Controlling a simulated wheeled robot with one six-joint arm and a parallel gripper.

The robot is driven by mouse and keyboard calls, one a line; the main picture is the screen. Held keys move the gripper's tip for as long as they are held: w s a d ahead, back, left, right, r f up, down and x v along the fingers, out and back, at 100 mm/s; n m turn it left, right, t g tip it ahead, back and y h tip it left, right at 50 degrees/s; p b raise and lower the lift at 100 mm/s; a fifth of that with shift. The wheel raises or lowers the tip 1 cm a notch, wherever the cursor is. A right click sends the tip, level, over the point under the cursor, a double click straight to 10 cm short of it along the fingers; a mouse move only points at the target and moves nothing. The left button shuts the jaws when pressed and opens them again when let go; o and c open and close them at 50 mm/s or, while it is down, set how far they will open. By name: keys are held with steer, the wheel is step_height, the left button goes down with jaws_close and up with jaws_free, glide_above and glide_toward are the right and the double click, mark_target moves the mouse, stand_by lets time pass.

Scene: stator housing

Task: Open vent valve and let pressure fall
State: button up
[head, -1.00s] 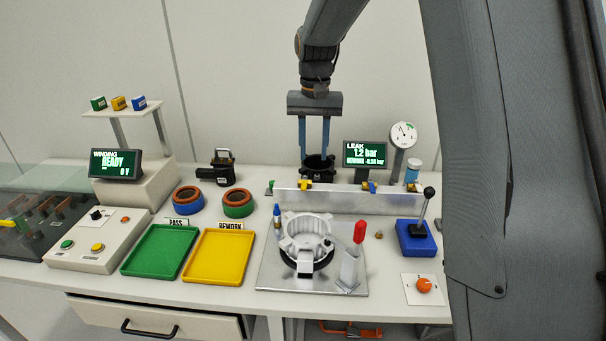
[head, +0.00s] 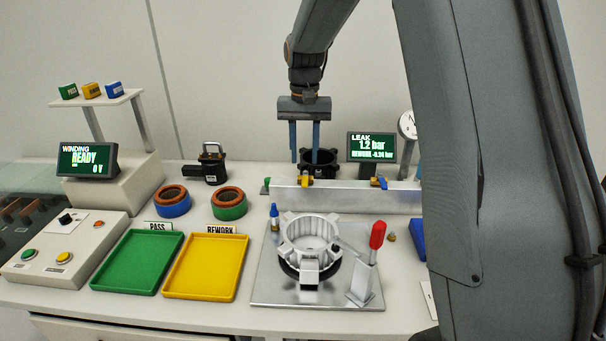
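A low grey manifold bar (head: 345,200) carries small valve handles: a green one (head: 266,186) at its left end, a yellow one (head: 305,181) and a blue one (head: 380,182). I cannot read which is the vent valve. My gripper (head: 304,158) points down with its two fingers apart, just above or behind the yellow handle; contact cannot be told.
A black ring-shaped part (head: 319,163) stands right behind the fingers. A silver stator housing (head: 309,235) sits on a metal plate before the bar, beside a red-handled clamp (head: 377,235). Green (head: 138,262) and yellow (head: 206,265) trays lie left. My arm hides the right side.

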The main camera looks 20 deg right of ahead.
mark_target(305, 180)
step_height(305, 180, down, 6)
steer(key=shift+d+f+p, duration=0.1)
steer(key=shift+f+p, duration=0.15)
steer(key=shift+p, duration=0.65)
jaws_close()
